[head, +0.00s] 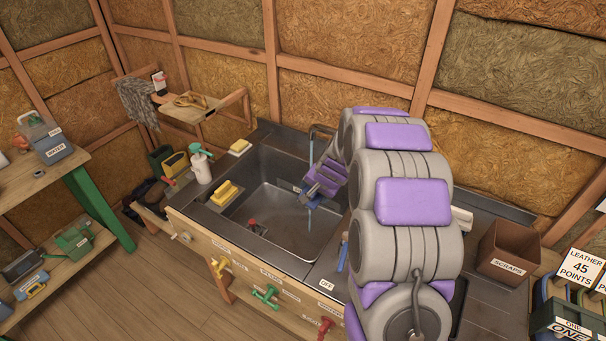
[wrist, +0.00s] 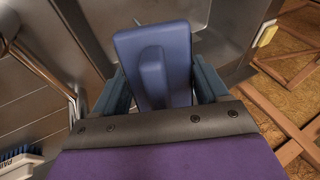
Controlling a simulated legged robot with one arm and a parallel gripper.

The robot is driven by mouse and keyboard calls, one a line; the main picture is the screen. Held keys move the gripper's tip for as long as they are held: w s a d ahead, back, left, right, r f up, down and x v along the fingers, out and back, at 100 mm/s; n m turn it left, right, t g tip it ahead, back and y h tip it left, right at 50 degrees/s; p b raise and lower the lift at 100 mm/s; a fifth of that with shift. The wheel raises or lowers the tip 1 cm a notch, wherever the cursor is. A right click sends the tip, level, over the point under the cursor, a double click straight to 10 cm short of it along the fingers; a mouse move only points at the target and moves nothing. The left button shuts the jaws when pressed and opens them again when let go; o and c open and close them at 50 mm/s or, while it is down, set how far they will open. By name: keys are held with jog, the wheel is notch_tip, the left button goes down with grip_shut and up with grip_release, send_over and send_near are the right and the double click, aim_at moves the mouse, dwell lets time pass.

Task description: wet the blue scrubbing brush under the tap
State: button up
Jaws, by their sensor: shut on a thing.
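My gripper (wrist: 155,85) is shut on the blue scrubbing brush (wrist: 152,60), a blue block with a raised grip that fills the space between the dark fingers in the wrist view. In the head view my gripper (head: 309,193) reaches down over the grey sink (head: 268,213), and only a little blue of the brush shows there. The tap (head: 312,142) stands at the back right of the basin, partly behind my arm; its bent pipes also show in the wrist view (wrist: 42,66). A thin blue streak lies below the gripper; I cannot tell whether it is water.
A small red item (head: 253,226) is in the basin. A white brush with blue bristles (wrist: 20,160) lies nearby. A brown scraps box (head: 507,252) stands right of my arm.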

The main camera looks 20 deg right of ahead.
aim_at(319, 199)
jog(key=shift+s+d+r+p, duration=0.1)
jog(key=shift+s+r+p, duration=0.3)
jog(key=shift+s+r, duration=0.8)
jog(key=shift+s+d+r+p, duration=0.15)
jog(key=shift+s+r, duration=0.25)
jog(key=shift+s, duration=0.25)
jog(key=shift+s+a+r+p, duration=0.15)
jog(key=shift+s+r, duration=0.25)
jog(key=shift+s, duration=0.25)
jog(key=shift+d, duration=0.1)
